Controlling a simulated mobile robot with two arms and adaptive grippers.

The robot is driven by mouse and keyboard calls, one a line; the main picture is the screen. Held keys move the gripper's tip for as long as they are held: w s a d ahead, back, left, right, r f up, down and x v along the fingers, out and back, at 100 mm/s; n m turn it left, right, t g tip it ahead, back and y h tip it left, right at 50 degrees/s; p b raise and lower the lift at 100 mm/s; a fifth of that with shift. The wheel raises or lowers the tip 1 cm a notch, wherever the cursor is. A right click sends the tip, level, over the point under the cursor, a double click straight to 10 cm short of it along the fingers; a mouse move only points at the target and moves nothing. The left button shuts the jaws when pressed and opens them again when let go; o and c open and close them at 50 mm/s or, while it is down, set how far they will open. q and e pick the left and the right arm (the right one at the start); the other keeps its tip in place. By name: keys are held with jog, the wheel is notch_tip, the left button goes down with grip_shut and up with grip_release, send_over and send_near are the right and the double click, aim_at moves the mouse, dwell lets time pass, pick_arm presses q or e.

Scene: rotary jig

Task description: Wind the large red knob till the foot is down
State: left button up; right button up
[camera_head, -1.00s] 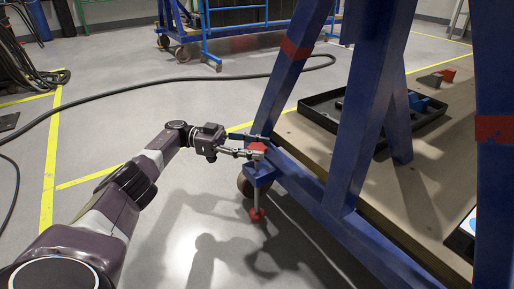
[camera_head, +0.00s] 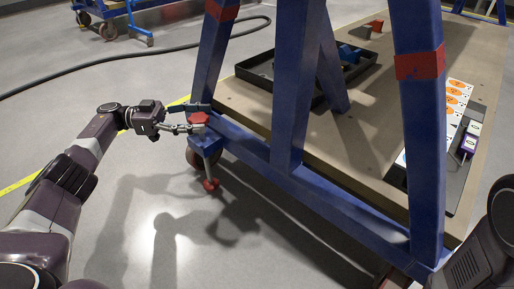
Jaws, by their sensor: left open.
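The large red knob (camera_head: 199,118) sits on top of a blue bracket at the near left corner of the blue frame. My left gripper (camera_head: 205,117) comes in from the left, open, with one finger on the far side of the knob and one on the near side. Whether the fingers touch the knob I cannot tell. Below the bracket a thin rod ends in the red foot (camera_head: 211,184). Whether the foot touches the floor is unclear. My right arm shows at the lower right, but its gripper is out of view.
A caster wheel (camera_head: 193,157) is partly hidden behind the bracket. Thick blue posts (camera_head: 296,90) stand right of the knob. A black tray (camera_head: 258,73) and cards (camera_head: 455,100) lie on the brown deck (camera_head: 375,165).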

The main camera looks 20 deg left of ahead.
pick_arm(q)
jog(key=shift+f+n+t+y, duration=0.1)
jog(key=shift+n+t+y, duration=0.2)
jog(key=shift+n+t, duration=0.35)
